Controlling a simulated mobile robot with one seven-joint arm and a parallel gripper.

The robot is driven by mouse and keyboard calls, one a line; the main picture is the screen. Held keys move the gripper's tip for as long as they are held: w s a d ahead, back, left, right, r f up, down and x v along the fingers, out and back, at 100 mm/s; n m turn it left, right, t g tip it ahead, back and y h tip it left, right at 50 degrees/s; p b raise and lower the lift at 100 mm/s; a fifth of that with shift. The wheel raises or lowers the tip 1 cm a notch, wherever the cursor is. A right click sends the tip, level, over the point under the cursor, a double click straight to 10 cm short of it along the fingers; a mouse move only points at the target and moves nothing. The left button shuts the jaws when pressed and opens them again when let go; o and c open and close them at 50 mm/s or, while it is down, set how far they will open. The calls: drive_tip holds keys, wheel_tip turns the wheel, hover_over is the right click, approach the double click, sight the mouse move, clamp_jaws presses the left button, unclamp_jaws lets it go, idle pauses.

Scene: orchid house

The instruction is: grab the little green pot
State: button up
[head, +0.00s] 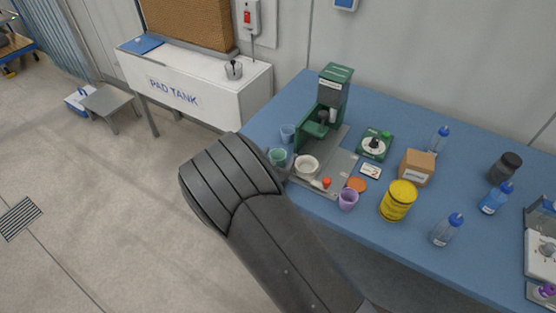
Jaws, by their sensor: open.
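A little green pot (278,155) stands near the left edge of the blue table (460,260). It sits just left of a white bowl-like pot and in front of a blue pot. My dark arm reaches up from the bottom of the head view, and its bend lies close to the green pot in the picture. My gripper does not show; I cannot tell where it is relative to the pot.
A blue pot (288,133), a white bowl (307,165), a purple pot (348,199) and a green machine (334,95) stand close by. A yellow tub (398,200), a cardboard box (416,167) and several bottles are farther right. The floor at left is largely clear.

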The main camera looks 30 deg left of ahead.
drive_tip(key=shift+w, duration=0.1)
drive_tip(key=shift+c, duration=0.2)
drive_tip(key=c, duration=1)
drive_tip(key=shift+r, duration=0.2)
